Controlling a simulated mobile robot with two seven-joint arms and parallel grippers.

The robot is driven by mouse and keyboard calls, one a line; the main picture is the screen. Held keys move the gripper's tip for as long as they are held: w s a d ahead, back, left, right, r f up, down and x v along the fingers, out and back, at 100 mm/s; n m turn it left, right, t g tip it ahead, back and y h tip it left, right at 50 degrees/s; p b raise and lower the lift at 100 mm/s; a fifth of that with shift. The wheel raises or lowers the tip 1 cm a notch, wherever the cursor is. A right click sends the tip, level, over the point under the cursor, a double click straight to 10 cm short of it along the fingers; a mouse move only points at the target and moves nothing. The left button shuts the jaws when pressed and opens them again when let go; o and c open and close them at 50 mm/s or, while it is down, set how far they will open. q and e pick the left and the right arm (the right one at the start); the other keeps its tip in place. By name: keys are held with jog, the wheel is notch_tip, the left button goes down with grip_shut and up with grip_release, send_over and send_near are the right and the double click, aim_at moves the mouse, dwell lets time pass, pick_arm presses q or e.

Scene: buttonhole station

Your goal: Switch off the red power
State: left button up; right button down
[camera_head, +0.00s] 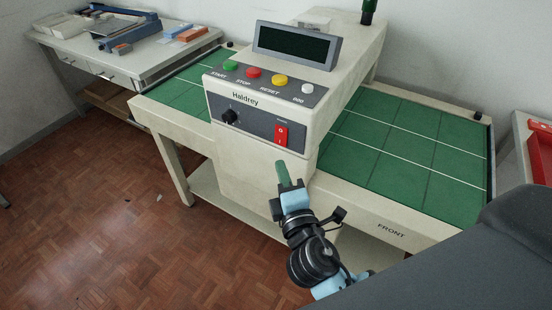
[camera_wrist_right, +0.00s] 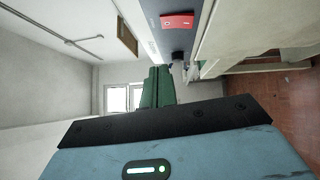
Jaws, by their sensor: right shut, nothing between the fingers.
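The red power switch (camera_head: 281,134) is a rocker on the lower right of the machine's dark front panel (camera_head: 249,122). It also shows in the right wrist view (camera_wrist_right: 178,21), above and a little right of the fingers. My right gripper (camera_head: 283,170) has green fingers and is shut and empty. Its tips are below the red switch in the head view and appear apart from it. In the right wrist view the shut fingers (camera_wrist_right: 157,86) point away from the camera. My left gripper is not in view.
A black knob (camera_head: 229,117) sits left of the switch. Green, red, yellow and white buttons (camera_head: 268,79) line the panel above, below a dark display (camera_head: 295,46). Green gridded table tops (camera_head: 411,143) flank the machine. A side table (camera_head: 143,57) with tools stands at the left.

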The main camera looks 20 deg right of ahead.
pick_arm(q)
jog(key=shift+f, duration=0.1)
pick_arm(e)
jog(key=shift+s+a+r, duration=0.1)
jog(key=shift+s+a, duration=0.05)
jog(key=shift+s, duration=0.9)
